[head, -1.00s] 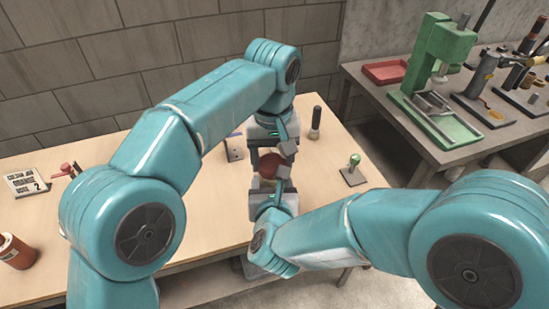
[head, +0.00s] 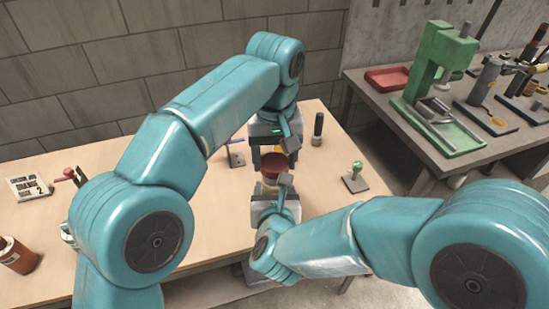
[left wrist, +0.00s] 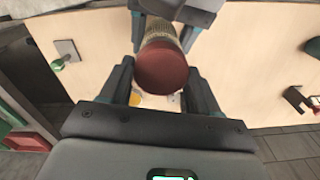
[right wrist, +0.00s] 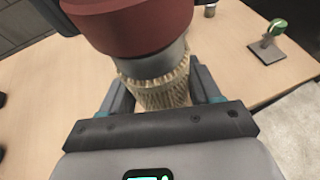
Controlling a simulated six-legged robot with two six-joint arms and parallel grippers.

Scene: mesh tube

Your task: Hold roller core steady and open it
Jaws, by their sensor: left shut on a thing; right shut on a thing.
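The roller core has a dark red round cap (head: 272,165), a grey collar (right wrist: 158,64) and a tan ribbed mesh body (right wrist: 158,92).
The wooden table (head: 215,215) is mostly clear around the grippers. A bench with a green press (head: 440,60) stands right.

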